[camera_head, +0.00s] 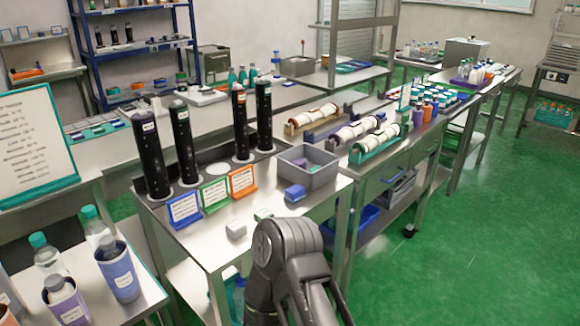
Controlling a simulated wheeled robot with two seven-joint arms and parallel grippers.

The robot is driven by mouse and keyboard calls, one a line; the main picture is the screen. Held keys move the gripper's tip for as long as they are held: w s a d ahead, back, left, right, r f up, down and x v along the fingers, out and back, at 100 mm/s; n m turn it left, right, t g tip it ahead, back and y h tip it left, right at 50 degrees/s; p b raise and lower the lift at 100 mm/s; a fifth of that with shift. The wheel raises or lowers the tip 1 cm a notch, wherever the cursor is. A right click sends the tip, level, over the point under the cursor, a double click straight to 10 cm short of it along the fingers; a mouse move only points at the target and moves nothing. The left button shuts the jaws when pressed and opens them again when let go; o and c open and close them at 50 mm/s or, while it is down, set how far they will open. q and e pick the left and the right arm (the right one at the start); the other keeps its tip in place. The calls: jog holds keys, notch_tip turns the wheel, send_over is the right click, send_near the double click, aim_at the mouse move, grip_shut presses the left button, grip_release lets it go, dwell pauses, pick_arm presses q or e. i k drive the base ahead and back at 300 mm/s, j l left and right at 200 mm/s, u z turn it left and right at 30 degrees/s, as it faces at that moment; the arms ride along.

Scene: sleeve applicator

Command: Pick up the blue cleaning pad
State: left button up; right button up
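A small blue block-like thing (295,193), which looks like the blue cleaning pad, lies on the near steel table (190,237), just in front of the grey bin (322,172). A dark arm of mine, which looks like the right one, rises from the bottom edge in front of the table. Its bulky joint covers part of the table's near edge, below the blue thing and apart from it in the picture. I cannot make out fingertips on this arm. My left arm and gripper do not show.
Several tall black tubes (187,148) stand at the table's back left. Blue (184,208), green (214,194) and orange (242,181) label stands are before them. A small light grey block (236,230) lies near the front. White rollers (357,132) lie on the right. Green floor is free at right.

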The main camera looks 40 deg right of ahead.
aim_at(294, 194)
jog(key=i+l, duration=0.1)
jog(key=l, duration=0.35)
jog(key=i+l, duration=0.15)
jog(key=l, duration=0.25)
jog(key=i+l, duration=0.1)
jog(key=l, duration=0.35)
